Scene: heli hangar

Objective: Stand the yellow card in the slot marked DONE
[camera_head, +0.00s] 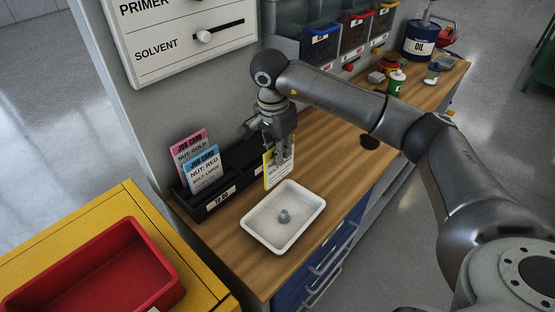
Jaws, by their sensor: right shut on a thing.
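My right gripper (281,157) is shut on the yellow card (278,177) and holds it upright near the right end of the black card rack (236,178). The card hangs in front of the rack's right part, above the wooden bench. I cannot tell whether it touches the rack. The rack's left front label reads TO DO; a DONE label is not readable, as the card and gripper hide part of that end. A pink card (190,146) and a blue card (203,170) stand in the rack's left part. My left gripper is not in view.
A white tray (257,236) with a small grey part (284,216) stands just in front of the card. A yellow cabinet with a red tray (95,262) is at lower left. Bins (317,48), an oil can (420,42) and a green-white bottle (396,83) stand farther back.

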